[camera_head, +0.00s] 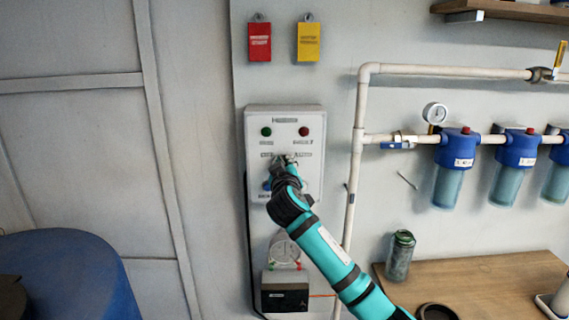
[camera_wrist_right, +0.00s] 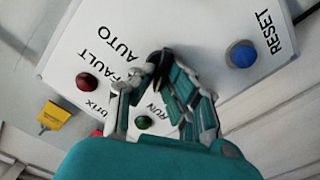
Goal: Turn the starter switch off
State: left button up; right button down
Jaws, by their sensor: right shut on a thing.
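The starter box (camera_head: 255,118) is a white panel on the wall, with a green light, a red light and printed labels. My right gripper (camera_head: 288,163) is at its middle and covers the switch in the head view. In the right wrist view, the dark starter switch knob (camera_wrist_right: 157,58) sits between the fingertips of my right gripper (camera_wrist_right: 160,72), by the AUTO label. The fingers are shut on it. The knob's exact angle is hard to tell. My left gripper is in neither view.
A blue reset button (camera_wrist_right: 242,54) is beside the switch. A red tag (camera_head: 260,42) and a yellow tag (camera_head: 308,42) hang above the box. White pipes (camera_head: 357,140) run to its right, with blue filters (camera_head: 457,148). A wooden table (camera_head: 480,285) stands lower right.

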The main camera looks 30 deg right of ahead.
jog(key=shift+f, duration=0.1)
dwell(0.3)
jog(key=c, duration=1.4)
grip_release()
jog(key=shift+s, duration=0.1)
jog(key=v, duration=1.2)
